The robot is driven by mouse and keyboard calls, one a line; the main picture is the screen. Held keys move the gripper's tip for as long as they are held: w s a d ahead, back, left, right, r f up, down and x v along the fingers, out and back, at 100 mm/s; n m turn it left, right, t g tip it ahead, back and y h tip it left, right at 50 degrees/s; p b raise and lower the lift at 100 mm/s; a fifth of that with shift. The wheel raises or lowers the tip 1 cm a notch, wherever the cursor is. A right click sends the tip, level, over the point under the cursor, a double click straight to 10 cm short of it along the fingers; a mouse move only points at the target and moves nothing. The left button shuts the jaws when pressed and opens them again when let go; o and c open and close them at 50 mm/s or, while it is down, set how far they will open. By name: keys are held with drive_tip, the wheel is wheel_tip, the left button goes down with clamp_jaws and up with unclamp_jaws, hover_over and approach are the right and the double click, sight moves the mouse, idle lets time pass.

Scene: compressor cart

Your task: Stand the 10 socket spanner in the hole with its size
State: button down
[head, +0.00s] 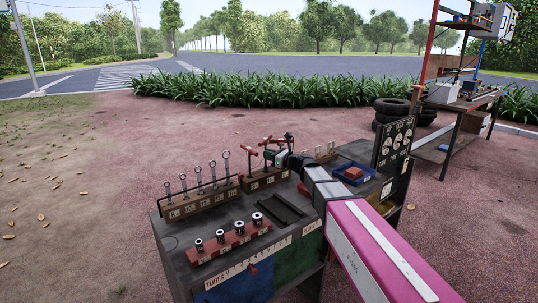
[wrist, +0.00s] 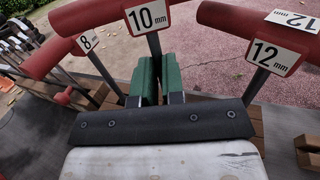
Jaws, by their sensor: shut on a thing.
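The 10 socket spanner has a red T-handle and a white "10 mm" plate (wrist: 147,16) near the top of the wrist view. My gripper's green fingers (wrist: 145,80) are shut on its shaft below the plate. The spanner looks close to upright. Its lower end is hidden behind my gripper, so I cannot tell whether it is in a hole. The 8 mm spanner (wrist: 88,41) stands to its left and the 12 mm spanner (wrist: 275,55) to its right. In the head view my gripper (head: 281,158) is over the wooden block (head: 268,179) with several red-handled spanners around it.
A longer wooden rack (head: 200,202) of ring spanners stands left of the block. A red rail (head: 230,243) of sockets and a dark tray (head: 281,207) lie in front. A blue bin (head: 353,174) and a gauge board (head: 394,145) are at the right.

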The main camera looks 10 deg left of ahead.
drive_tip(key=shift+f, duration=0.3)
drive_tip(key=shift+r, duration=0.1)
drive_tip(key=shift+r, duration=1.8)
drive_tip(key=shift+f, duration=1.9)
idle(0.7)
drive_tip(key=c, duration=1.1)
unclamp_jaws()
drive_tip(key=shift+c, duration=0.2)
drive_tip(key=v, duration=1.1)
